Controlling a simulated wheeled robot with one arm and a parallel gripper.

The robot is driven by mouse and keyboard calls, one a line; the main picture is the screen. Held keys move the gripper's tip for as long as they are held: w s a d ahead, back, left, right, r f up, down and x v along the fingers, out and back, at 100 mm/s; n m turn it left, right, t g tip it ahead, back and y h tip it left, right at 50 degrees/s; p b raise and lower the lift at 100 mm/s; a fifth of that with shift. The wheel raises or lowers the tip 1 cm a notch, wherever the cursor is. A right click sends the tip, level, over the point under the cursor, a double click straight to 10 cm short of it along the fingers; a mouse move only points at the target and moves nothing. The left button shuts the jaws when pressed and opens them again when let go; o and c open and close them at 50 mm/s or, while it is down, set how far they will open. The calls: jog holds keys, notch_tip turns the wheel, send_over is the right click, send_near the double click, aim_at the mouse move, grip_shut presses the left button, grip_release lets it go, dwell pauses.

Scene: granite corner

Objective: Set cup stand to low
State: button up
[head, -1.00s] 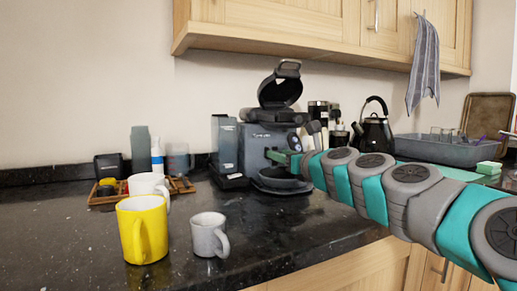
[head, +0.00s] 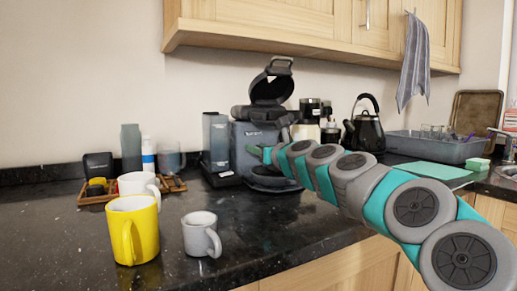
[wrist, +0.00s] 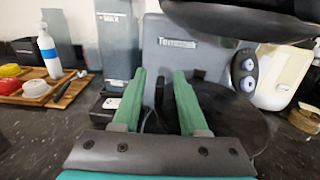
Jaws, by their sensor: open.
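The dark grey coffee machine (head: 255,135) stands against the back wall with its top lid (head: 272,85) raised. Its round black cup stand (head: 272,183) sits low at its front; my arm partly covers it in the head view. In the wrist view the machine's front (wrist: 180,48) is straight ahead, and the cup stand (wrist: 240,115) shows as a dark disc behind and right of my fingers. My gripper (wrist: 160,75) is open, its two green fingers apart and pointing at the machine. Nothing is seen held between them. In the head view my gripper (head: 256,152) is at the machine's front.
A yellow mug (head: 132,230), a small grey-white mug (head: 201,235) and a white mug (head: 138,184) stand front left. A water tank (head: 216,140) is left of the machine. A black kettle (head: 366,130) and grey basin (head: 435,147) are right. The front-centre counter is clear.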

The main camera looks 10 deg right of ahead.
grip_shut()
dwell(1.2)
